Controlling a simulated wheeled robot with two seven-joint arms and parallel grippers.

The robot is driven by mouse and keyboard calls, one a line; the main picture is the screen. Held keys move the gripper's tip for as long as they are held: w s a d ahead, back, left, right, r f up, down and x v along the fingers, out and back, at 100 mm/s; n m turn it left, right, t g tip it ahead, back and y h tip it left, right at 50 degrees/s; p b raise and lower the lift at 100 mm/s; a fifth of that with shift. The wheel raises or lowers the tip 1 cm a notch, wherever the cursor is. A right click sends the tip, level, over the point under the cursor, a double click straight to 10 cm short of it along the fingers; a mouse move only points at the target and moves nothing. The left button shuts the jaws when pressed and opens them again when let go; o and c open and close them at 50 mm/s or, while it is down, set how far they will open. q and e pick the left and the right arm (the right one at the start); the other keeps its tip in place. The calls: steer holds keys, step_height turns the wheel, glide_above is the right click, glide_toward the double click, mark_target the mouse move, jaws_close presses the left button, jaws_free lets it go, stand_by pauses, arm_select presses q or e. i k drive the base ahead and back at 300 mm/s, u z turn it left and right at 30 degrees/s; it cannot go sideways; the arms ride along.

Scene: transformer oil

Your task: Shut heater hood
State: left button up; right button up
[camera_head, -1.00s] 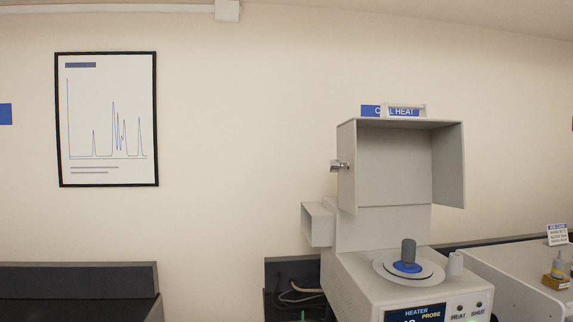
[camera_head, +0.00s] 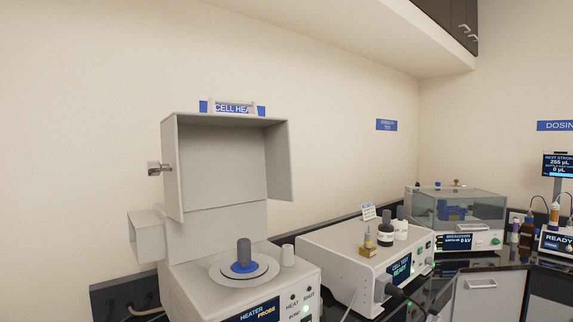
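The heater (camera_head: 195,282) is a pale box at the lower left of the head view. Its hood (camera_head: 232,160) stands raised above the base, with its hollow side facing me. A light handle (camera_head: 233,102) shows at the hood's top edge, in front of a blue sign. A grey cylinder with a blue collar (camera_head: 244,255) stands on the round plate (camera_head: 222,270) on the heater's top. A small white cylinder (camera_head: 288,255) stands beside the plate. Neither of my grippers is in view.
To the right, a white cell test unit (camera_head: 320,245) carries small bottles (camera_head: 387,230) and a card. Beyond it stands a breakdown tester with a clear cover (camera_head: 475,208). A dosing station (camera_head: 556,240) is at the far right. A wall cabinet (camera_head: 450,18) hangs overhead.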

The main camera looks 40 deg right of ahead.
mark_target(212, 159)
steer(key=z, duration=0.65)
steer(key=i, duration=0.5)
steer(key=u, duration=0.4)
steer(key=k, duration=0.65)
steer(key=z, duration=0.8)
steer(key=i, duration=0.5)
steer(key=u, duration=0.05)
